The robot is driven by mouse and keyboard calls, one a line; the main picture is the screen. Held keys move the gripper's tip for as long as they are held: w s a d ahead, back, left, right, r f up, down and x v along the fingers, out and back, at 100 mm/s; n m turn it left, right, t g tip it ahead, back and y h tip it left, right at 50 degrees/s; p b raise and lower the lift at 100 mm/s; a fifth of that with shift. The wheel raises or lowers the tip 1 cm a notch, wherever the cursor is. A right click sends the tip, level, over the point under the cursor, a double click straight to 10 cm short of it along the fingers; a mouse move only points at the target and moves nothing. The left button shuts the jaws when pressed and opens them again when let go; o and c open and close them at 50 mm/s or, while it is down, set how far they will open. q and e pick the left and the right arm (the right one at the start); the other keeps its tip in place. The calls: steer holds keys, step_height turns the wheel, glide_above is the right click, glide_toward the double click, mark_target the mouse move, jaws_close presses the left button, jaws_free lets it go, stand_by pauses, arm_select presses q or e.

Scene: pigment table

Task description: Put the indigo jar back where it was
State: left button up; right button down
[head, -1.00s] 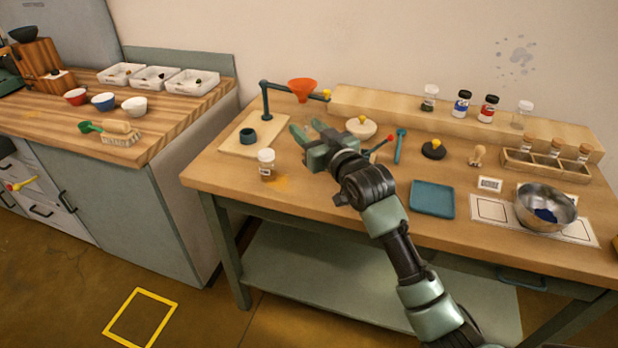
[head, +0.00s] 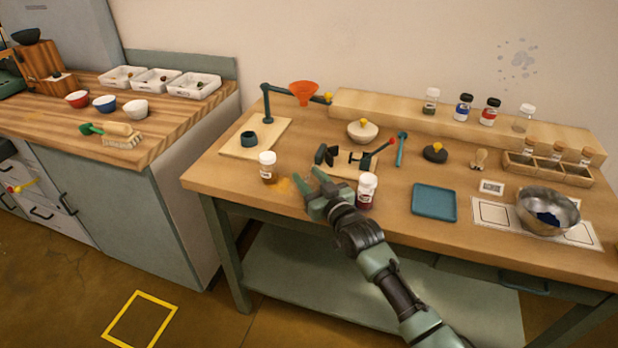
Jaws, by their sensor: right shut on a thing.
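My right gripper (head: 316,186) is low over the front of the table, its green fingers pointing up and left. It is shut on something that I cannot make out. A white-lidded jar with dark purple-red contents (head: 367,194) stands just right of the gripper, by my wrist. A jar with amber contents (head: 268,169) stands to the left. On the raised shelf is a jar with a blue band (head: 463,108). I cannot tell which jar is the indigo one. My left gripper is not in view.
A black clamp (head: 326,155), blue tray (head: 434,203) and steel bowl (head: 535,215) occupy the table.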

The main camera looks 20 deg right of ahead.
steer(key=shift+f, duration=0.1)
steer(key=c, duration=0.8)
jaws_free()
steer(key=v, duration=1.2)
